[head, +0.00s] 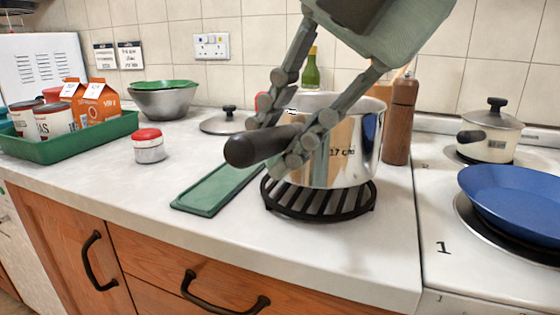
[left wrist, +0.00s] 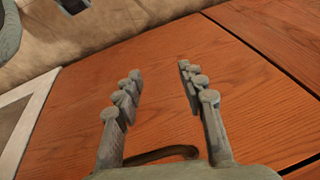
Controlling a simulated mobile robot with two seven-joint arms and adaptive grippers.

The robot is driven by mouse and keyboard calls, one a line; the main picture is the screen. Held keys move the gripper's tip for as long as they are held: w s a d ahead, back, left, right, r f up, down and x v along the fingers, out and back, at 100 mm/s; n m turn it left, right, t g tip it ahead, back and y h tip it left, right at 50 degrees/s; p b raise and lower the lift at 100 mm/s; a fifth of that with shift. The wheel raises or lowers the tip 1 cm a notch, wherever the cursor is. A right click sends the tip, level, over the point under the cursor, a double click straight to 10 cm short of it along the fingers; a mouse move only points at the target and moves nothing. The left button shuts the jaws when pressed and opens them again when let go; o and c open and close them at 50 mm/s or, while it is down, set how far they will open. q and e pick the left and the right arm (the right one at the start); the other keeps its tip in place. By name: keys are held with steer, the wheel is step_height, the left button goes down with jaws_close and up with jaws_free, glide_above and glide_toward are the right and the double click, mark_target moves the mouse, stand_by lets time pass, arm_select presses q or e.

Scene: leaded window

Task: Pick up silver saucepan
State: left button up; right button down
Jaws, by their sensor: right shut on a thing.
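The silver saucepan (head: 345,150) shows in the head view, upright at a round black slatted trivet (head: 320,205) near the counter's front edge. I cannot tell whether it touches the trivet. Its black handle (head: 250,147) points to the front left. My right gripper (head: 285,143) comes down from above and is shut on the handle, with its fingers hiding part of the handle and the pan's left side. My left gripper (left wrist: 162,92) shows in the left wrist view, open and empty in front of a wooden cupboard door (left wrist: 150,70).
A green tray (head: 215,190) lies left of the trivet. A pan lid (head: 225,122), a red-lidded jar (head: 149,146) and a pepper mill (head: 400,120) stand nearby. At right, the hob holds a blue pan (head: 515,200) and a small cream pot (head: 490,135).

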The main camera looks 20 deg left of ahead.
arm_select(q)
steer(key=shift+a+b+v, duration=0.25)
steer(key=shift+b+v, duration=0.15)
steer(key=shift+v, duration=0.65)
arm_select(e)
steer(key=s+a+r, duration=0.7)
steer(key=s+a, duration=0.1)
steer(key=shift+s+r, duration=0.25)
arm_select(q)
steer(key=shift+s, duration=0.1)
arm_select(e)
steer(key=c, duration=2)
jaws_free()
steer(key=shift+c, duration=0.2)
jaws_close()
arm_select(q)
steer(key=shift+f, duration=0.1)
steer(key=shift+s, duration=0.15)
arm_select(e)
steer(key=shift+s, duration=0.1)
